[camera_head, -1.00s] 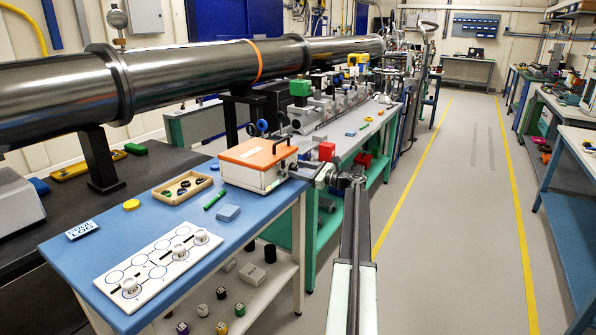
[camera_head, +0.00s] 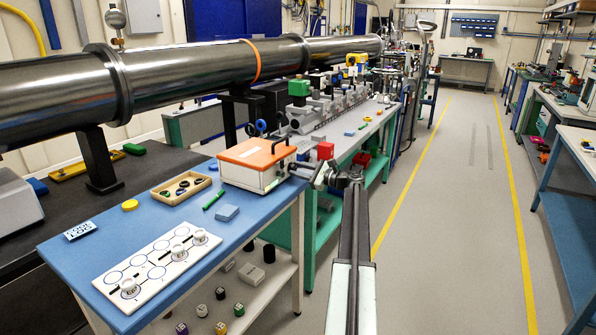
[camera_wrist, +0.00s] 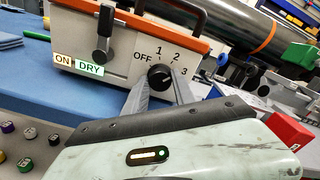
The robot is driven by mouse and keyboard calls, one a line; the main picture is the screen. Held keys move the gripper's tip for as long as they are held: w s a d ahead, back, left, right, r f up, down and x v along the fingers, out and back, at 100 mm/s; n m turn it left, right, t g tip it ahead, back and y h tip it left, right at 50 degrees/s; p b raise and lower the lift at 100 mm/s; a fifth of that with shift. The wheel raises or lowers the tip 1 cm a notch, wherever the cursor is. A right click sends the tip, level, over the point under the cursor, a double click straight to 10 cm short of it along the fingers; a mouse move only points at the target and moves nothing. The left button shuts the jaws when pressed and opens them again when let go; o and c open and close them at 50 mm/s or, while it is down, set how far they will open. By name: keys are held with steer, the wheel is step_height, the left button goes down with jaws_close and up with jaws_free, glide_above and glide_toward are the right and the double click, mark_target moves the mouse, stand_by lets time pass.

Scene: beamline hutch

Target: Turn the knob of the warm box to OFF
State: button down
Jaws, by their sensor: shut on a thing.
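The warm box (camera_head: 252,175) is a white case with an orange lid and a dark handle, standing on the blue table. In the wrist view its front (camera_wrist: 125,50) carries a round black knob (camera_wrist: 159,76) with the marks OFF, 1, 2 and 3 around it. OFF is at the knob's left and 3 at its right. My gripper (camera_wrist: 160,83) has one finger on each side of the knob and is shut on it. I cannot tell which mark the knob points to. In the head view my gripper (camera_head: 304,170) is at the box's right side, and the knob is hidden.
A dark lever (camera_wrist: 104,35) and ON and DRY labels are on the box front, left of the knob. A green pen (camera_head: 213,199), a blue block (camera_head: 227,213) and a tray of rings (camera_head: 181,188) lie near the box. The floor at right is clear.

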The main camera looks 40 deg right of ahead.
steer(key=n, duration=0.4)
steer(key=shift+n, duration=0.3)
steer(key=n, duration=0.5)
steer(key=shift+f, duration=0.1)
steer(key=n, duration=0.5)
steer(key=shift+n, duration=0.4)
steer(key=shift+a+n, duration=0.1)
steer(key=shift+n, duration=2.5)
steer(key=c, duration=1)
jaws_free()
steer(key=shift+c, duration=0.2)
